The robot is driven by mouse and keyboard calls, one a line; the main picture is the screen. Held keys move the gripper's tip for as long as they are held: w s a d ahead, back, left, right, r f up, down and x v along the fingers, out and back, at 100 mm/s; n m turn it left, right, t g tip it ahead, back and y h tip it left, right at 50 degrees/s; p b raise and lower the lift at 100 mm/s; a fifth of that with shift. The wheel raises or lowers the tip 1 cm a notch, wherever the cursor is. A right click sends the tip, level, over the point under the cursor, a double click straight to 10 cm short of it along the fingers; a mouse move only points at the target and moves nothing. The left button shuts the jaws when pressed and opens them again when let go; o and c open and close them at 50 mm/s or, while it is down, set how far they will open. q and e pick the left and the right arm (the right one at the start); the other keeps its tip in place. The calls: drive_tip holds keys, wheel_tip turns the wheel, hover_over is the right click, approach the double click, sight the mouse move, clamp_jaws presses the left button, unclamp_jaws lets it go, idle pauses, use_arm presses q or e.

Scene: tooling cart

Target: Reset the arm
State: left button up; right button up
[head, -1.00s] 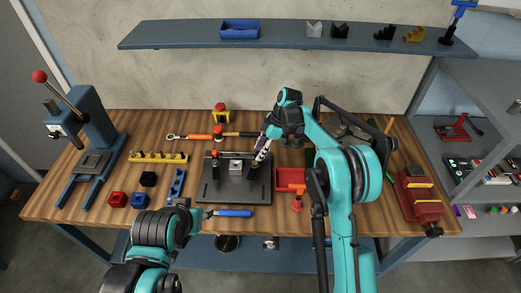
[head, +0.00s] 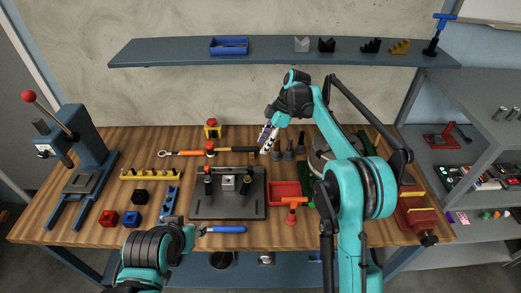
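My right arm comes up from the bottom right and bends to the left. Its gripper (head: 267,141) hangs over the back of the bench, behind the right side of the dark fixture plate (head: 229,206). Its fingers point down and look empty, but their gap is too small to judge. A small grey block (head: 229,183) sits in the fixture between upright clamps. My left arm is folded low at the bottom left. Its gripper (head: 201,231) is at the bench's front edge beside a blue-handled tool (head: 228,229); I cannot tell whether it touches it.
A press (head: 80,150) stands at the left. A red tray (head: 285,194) and an orange-red tool (head: 292,208) lie right of the fixture. Several grey pieces (head: 289,149) stand behind the tray. A red vise (head: 413,211) is at the right. A shelf (head: 280,50) spans the back wall.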

drive_tip(key=shift+r, duration=0.15)
idle(0.3)
drive_tip(key=s+d+r+m+t+h+b, duration=0.1)
drive_tip(key=s+d+r+m+t+b, duration=0.1)
drive_tip(key=s+d+m, duration=0.45)
drive_tip(key=s+d+r+m+t+h+b, duration=0.15)
drive_tip(key=s+m, duration=0.25)
drive_tip(key=s, duration=0.6)
drive_tip(key=s+d+f+m+t+h+b, duration=0.1)
drive_tip(key=s+d+f+m+t, duration=0.1)
drive_tip(key=s, duration=0.6)
drive_tip(key=s+d+f+m+t+h+b, duration=0.1)
drive_tip(key=s+d+f+m+t+b, duration=0.1)
drive_tip(key=s+d+f+m, duration=0.3)
drive_tip(key=s+f+m, duration=0.2)
drive_tip(key=s+f, duration=0.1)
drive_tip(key=s, duration=0.1)
drive_tip(key=shift+d+f, duration=0.15)
drive_tip(key=shift+d, duration=0.15)
